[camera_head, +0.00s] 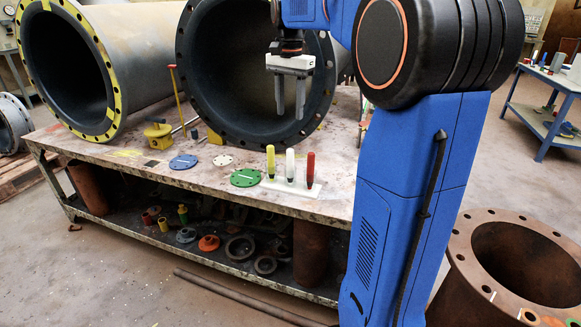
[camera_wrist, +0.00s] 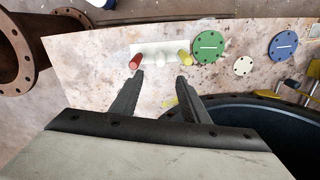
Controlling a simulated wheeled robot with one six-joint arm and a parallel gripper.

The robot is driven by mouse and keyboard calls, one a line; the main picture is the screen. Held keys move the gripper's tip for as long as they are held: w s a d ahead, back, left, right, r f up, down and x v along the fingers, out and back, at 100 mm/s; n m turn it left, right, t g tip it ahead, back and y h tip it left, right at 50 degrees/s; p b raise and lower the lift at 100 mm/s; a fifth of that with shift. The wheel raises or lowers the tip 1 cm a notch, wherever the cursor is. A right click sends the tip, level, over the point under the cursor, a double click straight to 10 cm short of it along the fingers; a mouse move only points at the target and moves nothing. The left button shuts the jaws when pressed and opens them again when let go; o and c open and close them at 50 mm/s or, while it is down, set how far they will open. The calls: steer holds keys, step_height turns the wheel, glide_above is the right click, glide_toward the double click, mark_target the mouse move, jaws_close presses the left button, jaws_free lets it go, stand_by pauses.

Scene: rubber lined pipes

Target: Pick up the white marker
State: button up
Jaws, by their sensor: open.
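The white marker (camera_head: 290,165) stands upright in a white holder (camera_head: 307,190) near the front edge of the table, between a yellow marker (camera_head: 271,160) and a red marker (camera_head: 310,168). In the wrist view the white marker (camera_wrist: 160,56) shows between the red marker (camera_wrist: 136,60) and the yellow marker (camera_wrist: 184,58). My gripper (camera_head: 290,115) is open and empty, pointing down above and behind the markers. In the wrist view my gripper (camera_wrist: 160,77) has its fingers apart, with the white marker between them in the picture but beyond the tips.
Large flanged pipes (camera_head: 75,75) lie along the back of the table (camera_head: 130,155). A green disc (camera_head: 245,177), a blue disc (camera_head: 183,161) and a pale disc (camera_head: 222,160) lie left of the markers. A rusty pipe (camera_head: 520,265) stands on the floor at right.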

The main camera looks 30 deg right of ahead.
mark_target(290, 150)
steer(key=f, duration=1.7)
steer(key=shift+w+d+f, duration=0.2)
steer(key=shift+w+d, duration=0.1)
steer(key=shift+w, duration=0.1)
jaws_close()
